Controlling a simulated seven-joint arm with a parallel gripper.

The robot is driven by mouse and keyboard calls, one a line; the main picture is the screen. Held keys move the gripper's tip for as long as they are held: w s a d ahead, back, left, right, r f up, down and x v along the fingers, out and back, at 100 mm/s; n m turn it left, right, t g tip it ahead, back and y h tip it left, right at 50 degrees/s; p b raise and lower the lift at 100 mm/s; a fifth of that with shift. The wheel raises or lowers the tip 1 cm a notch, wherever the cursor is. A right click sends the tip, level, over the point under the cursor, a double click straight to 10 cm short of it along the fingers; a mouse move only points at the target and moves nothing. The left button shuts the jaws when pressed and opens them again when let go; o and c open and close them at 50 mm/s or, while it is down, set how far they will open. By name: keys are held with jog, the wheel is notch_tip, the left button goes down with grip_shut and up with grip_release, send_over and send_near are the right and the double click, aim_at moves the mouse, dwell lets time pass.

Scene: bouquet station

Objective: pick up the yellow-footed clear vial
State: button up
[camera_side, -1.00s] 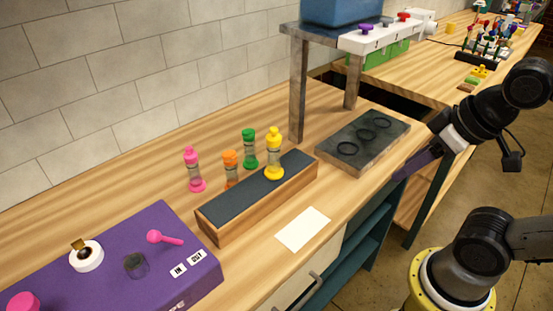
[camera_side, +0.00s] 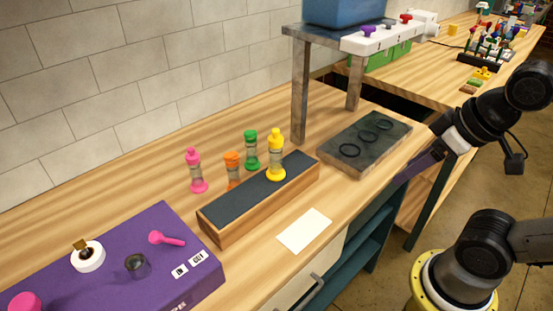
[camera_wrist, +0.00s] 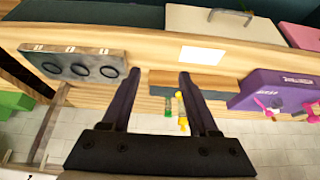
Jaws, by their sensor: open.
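The yellow-footed clear vial (camera_side: 276,157) stands upright on the dark top of a long wooden block (camera_side: 233,222). It has a yellow foot, a clear middle and a yellow cap. My gripper (camera_side: 402,180) is at the right in the side view, beyond the grey slab and well apart from the vial. In the wrist view my gripper (camera_wrist: 161,73) shows two separated fingers with nothing held between them. The yellow vial (camera_wrist: 182,121) shows small and distant there, near the right finger.
Pink (camera_side: 198,172), orange (camera_side: 232,170) and green (camera_side: 251,150) vials stand behind the block. A grey slab with dark rings (camera_side: 335,164) and a raised metal shelf (camera_side: 299,92) stand right of it. A purple box (camera_side: 110,275) is at left. A white card (camera_side: 305,231) lies in front.

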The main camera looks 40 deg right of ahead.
jog(key=shift+o, duration=0.5)
